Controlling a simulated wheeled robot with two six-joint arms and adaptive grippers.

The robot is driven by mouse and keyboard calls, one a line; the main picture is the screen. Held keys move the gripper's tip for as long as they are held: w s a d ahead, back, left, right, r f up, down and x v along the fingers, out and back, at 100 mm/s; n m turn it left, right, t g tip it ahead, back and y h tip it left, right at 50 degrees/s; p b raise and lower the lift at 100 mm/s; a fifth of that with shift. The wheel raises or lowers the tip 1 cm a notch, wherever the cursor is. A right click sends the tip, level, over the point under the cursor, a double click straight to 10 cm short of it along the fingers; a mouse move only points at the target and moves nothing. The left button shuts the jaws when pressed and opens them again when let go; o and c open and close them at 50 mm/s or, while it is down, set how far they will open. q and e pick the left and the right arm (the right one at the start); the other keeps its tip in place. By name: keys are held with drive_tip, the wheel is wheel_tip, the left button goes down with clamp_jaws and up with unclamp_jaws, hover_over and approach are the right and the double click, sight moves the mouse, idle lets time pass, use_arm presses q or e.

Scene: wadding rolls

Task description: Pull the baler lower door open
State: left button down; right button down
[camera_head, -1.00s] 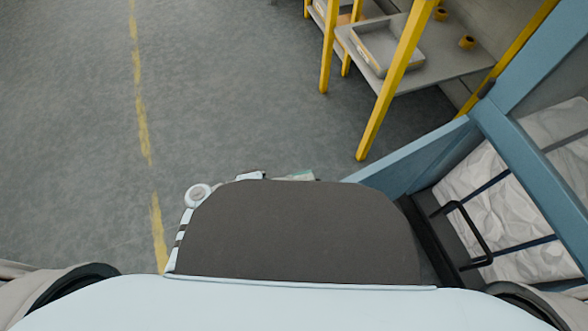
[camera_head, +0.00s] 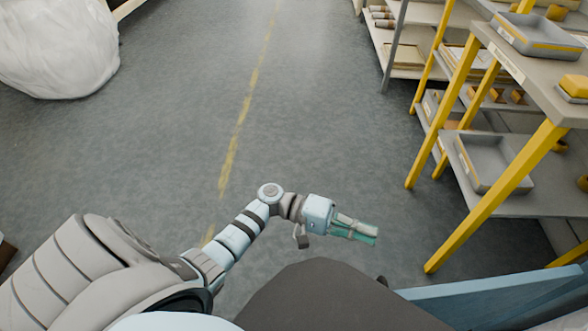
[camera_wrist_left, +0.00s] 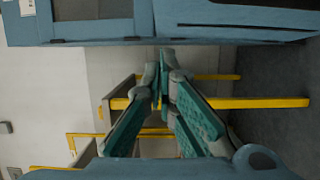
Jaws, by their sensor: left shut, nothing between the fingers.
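A blue panel of the baler (camera_head: 490,298) shows at the lower right of the head view, cut off by the frame's edge. I cannot tell whether it is the lower door. In the left wrist view, blue metalwork (camera_wrist_left: 230,22) crosses the top, seemingly the baler. My left gripper (camera_head: 368,235) is left of and beyond the blue panel's near end, apart from it in the head view. Its green-padded fingers are shut and empty; their tips (camera_wrist_left: 166,60) point toward the blue metalwork in the wrist view. My right gripper is not in view.
Yellow-legged shelving (camera_head: 490,200) with grey trays (camera_head: 488,165) stands at the right, beyond the blue panel. A large white wadding bale (camera_head: 60,45) sits at the upper left. The grey floor (camera_head: 330,110) between them is clear, with a dashed yellow line.

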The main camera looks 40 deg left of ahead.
use_arm(q)
drive_tip(key=a, duration=1.1)
drive_tip(key=s+f+n+y, duration=0.1)
drive_tip(key=s+f+y, duration=0.3)
drive_tip(key=f, duration=0.6)
drive_tip(key=s+a+f+g+y, duration=0.1)
drive_tip(key=s+f+y, duration=0.3)
drive_tip(key=f, duration=0.6)
drive_tip(key=s+a+f+n+y, duration=0.1)
drive_tip(key=s+f+y, duration=0.3)
drive_tip(key=f, duration=0.7)
drive_tip(key=shift+s+a+n+g+b, duration=0.2)
drive_tip(key=shift+n+g+b, duration=0.1)
drive_tip(key=shift+g, duration=0.1)
drive_tip(key=shift+f, duration=0.1)
